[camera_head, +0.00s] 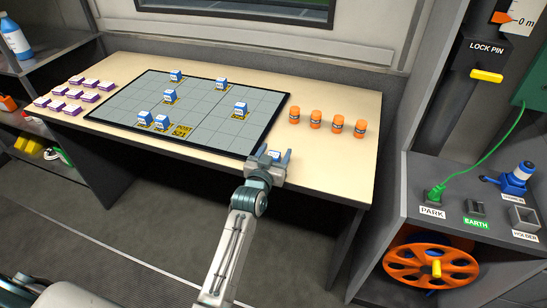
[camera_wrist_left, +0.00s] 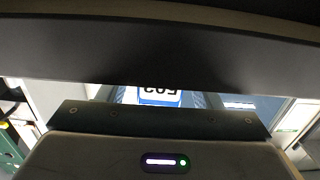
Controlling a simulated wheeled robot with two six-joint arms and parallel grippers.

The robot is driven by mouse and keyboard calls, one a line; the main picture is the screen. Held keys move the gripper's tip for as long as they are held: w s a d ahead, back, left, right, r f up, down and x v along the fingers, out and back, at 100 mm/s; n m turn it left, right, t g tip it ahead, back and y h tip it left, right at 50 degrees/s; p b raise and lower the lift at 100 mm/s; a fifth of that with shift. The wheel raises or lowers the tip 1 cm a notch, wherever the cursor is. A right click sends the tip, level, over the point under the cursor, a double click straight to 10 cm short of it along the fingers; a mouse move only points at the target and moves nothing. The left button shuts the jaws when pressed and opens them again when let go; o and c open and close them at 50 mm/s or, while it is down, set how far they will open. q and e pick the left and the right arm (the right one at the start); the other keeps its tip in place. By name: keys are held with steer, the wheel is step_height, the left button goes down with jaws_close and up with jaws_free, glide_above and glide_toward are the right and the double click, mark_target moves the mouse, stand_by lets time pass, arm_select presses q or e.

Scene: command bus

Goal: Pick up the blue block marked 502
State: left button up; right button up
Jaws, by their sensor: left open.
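A blue block with a white top (camera_head: 275,155) is at the front edge of the table, between the fingers of my left gripper (camera_head: 275,151). The gripper is open, with one finger on each side of the block. I cannot tell whether either finger touches it. In the left wrist view the block (camera_wrist_left: 160,97) shows upside down with a black number that looks like 502, partly cut off by a dark bar. My right gripper is not in view.
Several other blue blocks (camera_head: 240,108) stand on the grey grid board (camera_head: 205,130). Several orange cylinders (camera_head: 316,119) stand to the right, and purple-and-white pieces (camera_head: 73,94) lie at the left. A console with an orange reel (camera_head: 400,268) stands at the right.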

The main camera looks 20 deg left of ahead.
arm_select(q)
steer(key=shift+w, duration=0.4)
steer(key=c, duration=1.1)
steer(key=shift+r, duration=0.15)
